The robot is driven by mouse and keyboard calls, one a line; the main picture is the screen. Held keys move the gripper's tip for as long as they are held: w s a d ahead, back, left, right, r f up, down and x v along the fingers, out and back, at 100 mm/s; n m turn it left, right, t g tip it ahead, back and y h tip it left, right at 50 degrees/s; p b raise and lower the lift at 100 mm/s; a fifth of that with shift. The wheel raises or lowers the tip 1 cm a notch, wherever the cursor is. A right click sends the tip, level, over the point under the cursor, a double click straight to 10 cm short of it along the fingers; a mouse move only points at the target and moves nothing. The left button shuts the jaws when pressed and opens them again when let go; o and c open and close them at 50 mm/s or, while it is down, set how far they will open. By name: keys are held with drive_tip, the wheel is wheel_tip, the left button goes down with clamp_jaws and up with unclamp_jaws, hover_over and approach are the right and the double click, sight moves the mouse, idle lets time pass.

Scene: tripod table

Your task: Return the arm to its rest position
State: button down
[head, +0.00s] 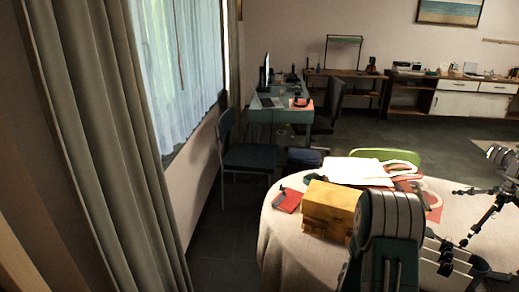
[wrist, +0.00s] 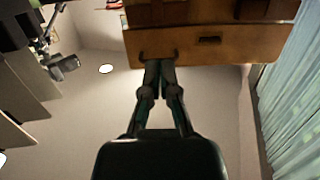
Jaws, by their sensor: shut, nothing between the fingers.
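My gripper (wrist: 160,66) is shut and empty in the wrist view, its two fingers meeting at the tips. The tips overlap the edge of a wooden, box-like thing (wrist: 205,48) at the top of that view; whether they touch it I cannot tell. In the head view my dark, folded arm stands in front of the table (head: 285,250) at the lower right. The gripper's fingers are not clear there.
The cloth-covered table bears a yellow-brown box (head: 328,208), a red item (head: 288,200) and a white bag (head: 352,171). A camera tripod (head: 490,205) stands at right. A chair (head: 248,156) and a curtain (head: 100,130) are left. Dark floor (head: 225,225) between them is clear.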

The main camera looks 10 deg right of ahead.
drive_tip(key=s+a+r+n+g+y, duration=0.25)
drive_tip(key=a+r+y, duration=0.45)
drive_tip(key=a+r, duration=0.9)
drive_tip(key=s+a+r+n+g, duration=0.1)
drive_tip(key=s+a+r, duration=0.1)
drive_tip(key=s, duration=0.6)
drive_tip(key=s+a+r+n+g+y, duration=0.1)
drive_tip(key=s+a+r+n+g, duration=0.1)
drive_tip(key=s, duration=0.6)
drive_tip(key=s+a+r+n+g+y, duration=0.1)
drive_tip(key=s+a+r+g, duration=0.1)
drive_tip(key=s+a+r, duration=0.2)
drive_tip(key=s+r, duration=0.2)
drive_tip(key=s, duration=0.2)
drive_tip(key=shift+n+g, duration=0.25)
